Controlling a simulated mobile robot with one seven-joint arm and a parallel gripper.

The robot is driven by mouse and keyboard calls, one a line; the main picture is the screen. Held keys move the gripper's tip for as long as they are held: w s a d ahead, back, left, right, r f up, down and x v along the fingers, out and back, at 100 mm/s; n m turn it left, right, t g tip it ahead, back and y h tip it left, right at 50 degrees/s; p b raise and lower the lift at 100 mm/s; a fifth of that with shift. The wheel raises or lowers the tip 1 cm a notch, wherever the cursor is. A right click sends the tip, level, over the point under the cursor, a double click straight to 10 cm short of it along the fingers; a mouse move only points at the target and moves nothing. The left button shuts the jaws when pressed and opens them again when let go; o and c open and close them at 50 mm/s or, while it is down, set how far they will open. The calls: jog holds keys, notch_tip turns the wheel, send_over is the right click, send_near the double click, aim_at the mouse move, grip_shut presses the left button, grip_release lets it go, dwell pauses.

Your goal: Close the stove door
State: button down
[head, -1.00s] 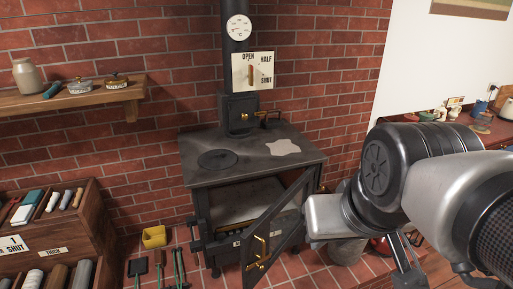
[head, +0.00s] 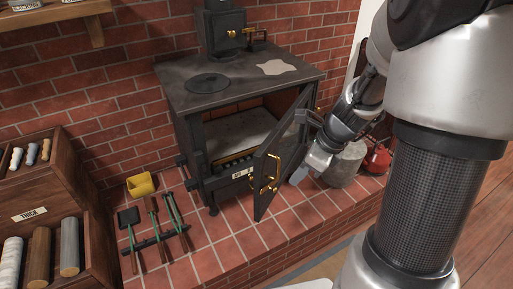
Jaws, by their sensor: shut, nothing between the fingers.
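The black stove (head: 235,85) stands on a brick hearth. Its framed door (head: 282,150) stands swung open at the front right, and the firebox opening (head: 238,140) shows to its left. A brass handle (head: 268,172) is near the door's free edge. My gripper (head: 299,177) is on the right side of the door, low and close beside it. Its fingers are shut and empty. I cannot tell whether they touch the door.
A grey bucket (head: 345,165) and a red can (head: 377,159) stand right of my gripper. A yellow box (head: 141,185) and fire tools (head: 155,235) lie on the left of the hearth. A wooden rack (head: 95,240) of logs is at far left.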

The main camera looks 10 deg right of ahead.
jog(key=b, duration=0.3)
send_near(270, 187)
jog(key=s+f, duration=0.4)
jog(key=a, duration=0.1)
jog(key=w+a, duration=0.1)
jog(key=a, duration=0.1)
jog(key=shift+w+f, duration=0.3)
jog(key=shift+f, duration=0.05)
jog(key=shift+w+a, duration=0.35)
jog(key=shift+a, duration=0.05)
